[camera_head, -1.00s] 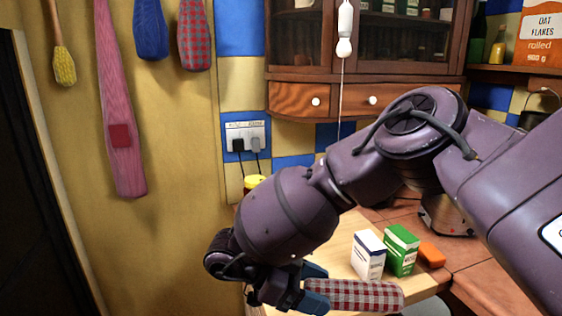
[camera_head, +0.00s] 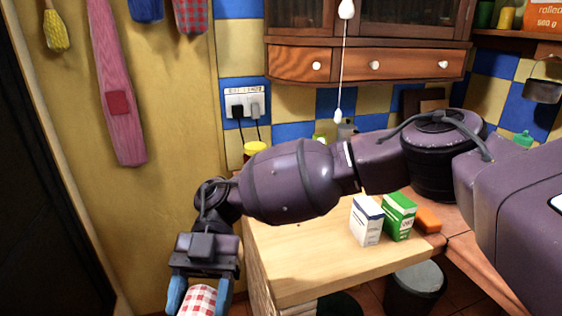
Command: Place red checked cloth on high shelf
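My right arm comes in from the right, and its gripper (camera_head: 199,291) is at the bottom left, pointing down, in front of the yellow wall and left of the wooden counter. Its two blue fingers are on either side of a red checked cloth (camera_head: 200,301), which it holds. The cloth's lower part is cut off by the bottom edge. Another red checked cloth (camera_head: 190,14) hangs on the wall at the top. A wooden shelf (camera_head: 515,38) at the top right carries a carton. I cannot tell whether it is the high shelf. My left gripper is not in view.
A white box (camera_head: 365,221) and a green box (camera_head: 399,216) stand on the counter (camera_head: 290,255), with an orange item (camera_head: 428,219) beside them. A wall cabinet (camera_head: 345,64) with a hanging pull cord is above. A dark bin (camera_head: 415,288) stands below. The counter's front left is clear.

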